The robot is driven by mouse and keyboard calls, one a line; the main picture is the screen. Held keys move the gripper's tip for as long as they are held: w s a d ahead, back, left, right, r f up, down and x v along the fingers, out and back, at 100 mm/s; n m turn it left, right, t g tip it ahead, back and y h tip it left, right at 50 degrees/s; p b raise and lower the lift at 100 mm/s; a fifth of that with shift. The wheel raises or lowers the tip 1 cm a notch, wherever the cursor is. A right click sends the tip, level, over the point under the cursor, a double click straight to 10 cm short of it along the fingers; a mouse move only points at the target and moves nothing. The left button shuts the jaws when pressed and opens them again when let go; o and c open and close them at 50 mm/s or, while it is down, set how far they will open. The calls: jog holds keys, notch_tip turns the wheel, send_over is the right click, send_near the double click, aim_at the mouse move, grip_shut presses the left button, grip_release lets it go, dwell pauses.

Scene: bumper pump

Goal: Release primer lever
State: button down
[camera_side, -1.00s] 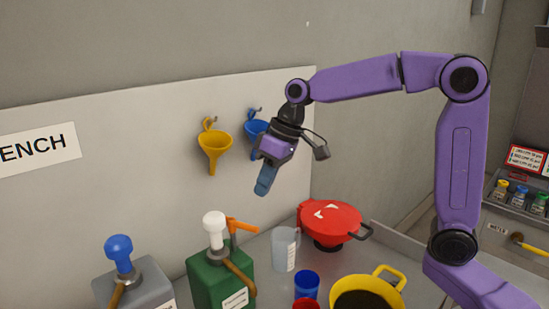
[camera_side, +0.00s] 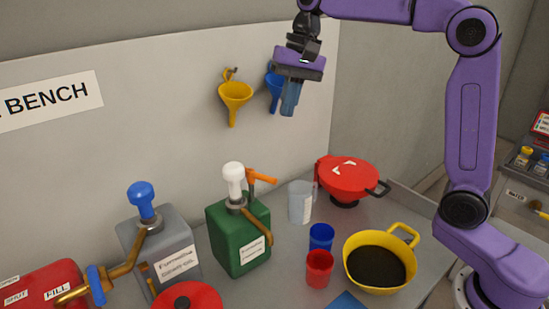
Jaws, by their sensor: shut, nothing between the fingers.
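A green can (camera_side: 240,242) with a white pump knob (camera_side: 233,175) and a brown spout stands on the bench. An orange lever (camera_side: 262,177) sticks out to the right from beside the white knob; it looks like the primer lever. Its tip points right and slightly down. My gripper (camera_side: 290,104) is shut and empty. It hangs in the air, above and to the right of the lever in the picture, pointing down and touching nothing. It overlaps part of a blue funnel (camera_side: 273,88) on the back wall.
A grey can (camera_side: 175,245) with a blue knob (camera_side: 141,197) stands left. A clear jug (camera_side: 300,203), red lidded vessel (camera_side: 348,178), blue cup (camera_side: 321,237), red cup (camera_side: 319,268) and yellow pan (camera_side: 350,270) stand right. A yellow funnel (camera_side: 235,95) hangs behind.

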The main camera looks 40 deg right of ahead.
jog(key=w+m+g, duration=0.1)
jog(key=w+m, duration=0.1)
jog(key=m, duration=0.6)
send_near(259, 176)
notch_tip(259, 176, down, 6)
jog(key=d, duration=0.2)
jog(key=shift+s+a+f+h, duration=0.35)
jog(key=shift+s+a+h, duration=0.05)
jog(key=shift+s+a, duration=0.2)
jog(key=shift+m, duration=0.3)
